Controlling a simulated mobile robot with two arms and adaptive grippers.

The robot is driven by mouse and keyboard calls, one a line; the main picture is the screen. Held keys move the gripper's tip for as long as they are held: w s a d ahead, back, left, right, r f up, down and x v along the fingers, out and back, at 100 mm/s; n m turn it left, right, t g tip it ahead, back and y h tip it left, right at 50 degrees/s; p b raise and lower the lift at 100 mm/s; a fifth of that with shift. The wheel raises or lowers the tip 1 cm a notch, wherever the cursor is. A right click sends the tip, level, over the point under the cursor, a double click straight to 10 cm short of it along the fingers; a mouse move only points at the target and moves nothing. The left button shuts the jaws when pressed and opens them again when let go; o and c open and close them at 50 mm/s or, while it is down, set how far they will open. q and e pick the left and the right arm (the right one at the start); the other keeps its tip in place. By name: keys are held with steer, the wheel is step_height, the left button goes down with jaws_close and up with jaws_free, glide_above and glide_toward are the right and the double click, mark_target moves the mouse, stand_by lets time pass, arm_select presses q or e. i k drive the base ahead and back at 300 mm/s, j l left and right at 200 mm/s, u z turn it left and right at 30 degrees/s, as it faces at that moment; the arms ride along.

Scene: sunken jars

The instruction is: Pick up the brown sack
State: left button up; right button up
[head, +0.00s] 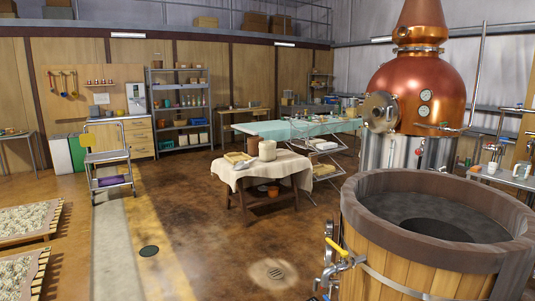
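I cannot make out a brown sack for certain in the head view. A squat beige, roughly cylindrical object (267,151) stands on the cloth-covered table (283,167) in the middle of the room; it is too small to tell whether it is a sack or a crock. A small reddish-brown object (272,190) sits on that table's lower shelf, partly in shadow. Neither of my grippers shows in this view.
A large wooden vat (400,265) fills the front right, with a copper still (421,90) behind it. A wheeled cart (110,170) stands at left, and slatted beds (27,222) lie at far left. The floor (190,235) between is clear.

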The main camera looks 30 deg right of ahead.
mark_target(253, 143)
steer(key=i+z, duration=0.25)
steer(key=i, duration=0.5)
steer(key=i+z, duration=0.15)
steer(key=i, duration=0.5)
steer(key=i+z, duration=0.1)
steer(key=i, duration=0.55)
steer(key=i+j+z, duration=0.15)
steer(key=i, duration=0.5)
steer(key=i+j+z, duration=0.1)
steer(key=i, duration=0.55)
steer(key=i+l+z, duration=0.1)
steer(key=i, duration=0.5)
steer(key=i+l+z, duration=0.15)
steer(key=i+l, duration=0.15)
steer(key=i, duration=0.25)
steer(key=i+l+z, duration=0.1)
steer(key=i, duration=0.5)
steer(key=i+l+u, duration=0.15)
steer(key=i+l, duration=0.55)
steer(key=z, duration=0.7)
steer(key=i+j+z, duration=0.1)
steer(key=j+z, duration=0.3)
steer(key=i+j+z, duration=0.1)
steer(key=j+z, duration=0.7)
